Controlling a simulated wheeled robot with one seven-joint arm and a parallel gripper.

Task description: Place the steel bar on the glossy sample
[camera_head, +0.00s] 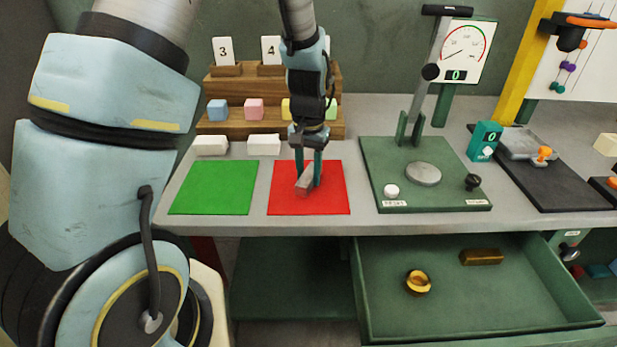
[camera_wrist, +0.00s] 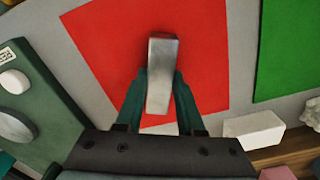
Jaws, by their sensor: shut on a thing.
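The steel bar (camera_head: 304,186) is held between the fingers of my gripper (camera_head: 309,175), over the red mat (camera_head: 335,205) on the bench. In the wrist view the grey metal bar (camera_wrist: 161,75) sticks out past both green fingertips, with the red mat (camera_wrist: 105,50) behind it. I cannot tell whether its lower end touches the mat. I cannot tell which thing is the glossy sample; coloured blocks, blue (camera_head: 217,110), pink (camera_head: 253,109), yellow and green, sit on the wooden rack. Two white blocks (camera_head: 211,145) (camera_head: 264,145) lie in front of it.
A green mat (camera_head: 213,188) lies left of the red one. The press (camera_head: 423,174) with its dial (camera_head: 465,52) stands to the right. An open drawer (camera_head: 480,320) below the bench holds a brass bar (camera_head: 481,257) and a yellow round piece (camera_head: 418,281).

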